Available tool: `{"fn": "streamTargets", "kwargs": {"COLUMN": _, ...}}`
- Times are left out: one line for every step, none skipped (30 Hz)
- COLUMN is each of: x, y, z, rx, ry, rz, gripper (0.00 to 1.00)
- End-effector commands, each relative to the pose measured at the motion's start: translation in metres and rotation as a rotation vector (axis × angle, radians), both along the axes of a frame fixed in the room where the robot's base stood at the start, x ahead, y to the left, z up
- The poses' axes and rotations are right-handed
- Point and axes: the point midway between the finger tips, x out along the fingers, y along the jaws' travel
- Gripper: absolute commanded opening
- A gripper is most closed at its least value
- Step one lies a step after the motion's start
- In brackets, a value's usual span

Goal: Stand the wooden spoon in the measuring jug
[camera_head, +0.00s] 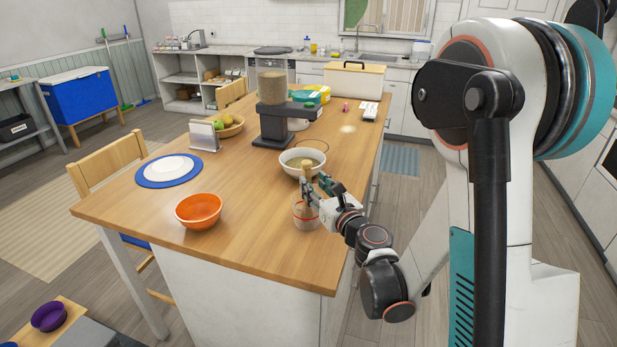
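The measuring jug (306,222) is a small clear vessel with red marking, upright near the right edge of the wooden table. The wooden spoon (307,168) shows as a tan upright piece just above the jug, between the fingers of my gripper (309,188). My gripper reaches in from the right and appears shut on the spoon. The spoon's lower part is partly hidden by the fingers, and I cannot tell how far it reaches into the jug.
A white bowl (290,157) stands close behind the jug. An orange bowl (198,211) is to the left, with a white plate (168,168) on a blue mat beyond. A dark dispenser (270,128) stands further back. The table's front area is clear.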

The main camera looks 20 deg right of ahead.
Motion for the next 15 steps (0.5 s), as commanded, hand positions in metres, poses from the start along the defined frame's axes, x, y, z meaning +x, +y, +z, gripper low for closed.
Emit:
{"fn": "streamTargets", "kwargs": {"x": -0.012, "y": -0.003, "z": 0.002, "rx": 0.0, "ry": 0.0, "rz": -0.002, "gripper": 0.37}}
{"fn": "streamTargets", "kwargs": {"x": -0.018, "y": -0.004, "z": -0.001, "rx": 0.0, "ry": 0.0, "rz": -0.002, "gripper": 0.37}}
{"fn": "streamTargets", "kwargs": {"x": -0.026, "y": -0.006, "z": -0.002, "rx": 0.0, "ry": 0.0, "rz": -0.002, "gripper": 0.37}}
{"fn": "streamTargets", "kwargs": {"x": -0.031, "y": -0.007, "z": -0.003, "rx": 0.0, "ry": 0.0, "rz": -0.002, "gripper": 0.37}}
{"fn": "streamTargets", "kwargs": {"x": -0.037, "y": -0.008, "z": -0.003, "rx": 0.0, "ry": 0.0, "rz": -0.002, "gripper": 0.37}}
{"fn": "streamTargets", "kwargs": {"x": -0.042, "y": -0.009, "z": -0.003, "rx": 0.0, "ry": 0.0, "rz": -0.001, "gripper": 0.37}}
{"fn": "streamTargets", "kwargs": {"x": -0.046, "y": -0.01, "z": -0.002, "rx": 0.0, "ry": 0.0, "rz": -0.001, "gripper": 0.37}}
{"fn": "streamTargets", "kwargs": {"x": -0.049, "y": -0.01, "z": -0.002, "rx": 0.0, "ry": 0.0, "rz": -0.001, "gripper": 0.37}}
{"fn": "streamTargets", "kwargs": {"x": -0.053, "y": -0.011, "z": -0.002, "rx": 0.0, "ry": 0.0, "rz": -0.001, "gripper": 0.37}}
{"fn": "streamTargets", "kwargs": {"x": -0.056, "y": -0.012, "z": -0.002, "rx": 0.0, "ry": 0.0, "rz": -0.001, "gripper": 0.37}}
{"fn": "streamTargets", "kwargs": {"x": -0.058, "y": -0.012, "z": -0.002, "rx": 0.0, "ry": 0.0, "rz": -0.001, "gripper": 0.37}}
{"fn": "streamTargets", "kwargs": {"x": -0.061, "y": -0.012, "z": -0.001, "rx": 0.0, "ry": 0.0, "rz": 0.0, "gripper": 0.37}}
{"fn": "streamTargets", "kwargs": {"x": -0.062, "y": -0.012, "z": -0.001, "rx": 0.0, "ry": 0.0, "rz": 0.0, "gripper": 0.37}}
{"fn": "streamTargets", "kwargs": {"x": -0.063, "y": -0.013, "z": -0.001, "rx": 0.0, "ry": 0.0, "rz": 0.0, "gripper": 0.37}}
{"fn": "streamTargets", "kwargs": {"x": -0.064, "y": -0.013, "z": -0.001, "rx": 0.0, "ry": 0.0, "rz": 0.0, "gripper": 0.37}}
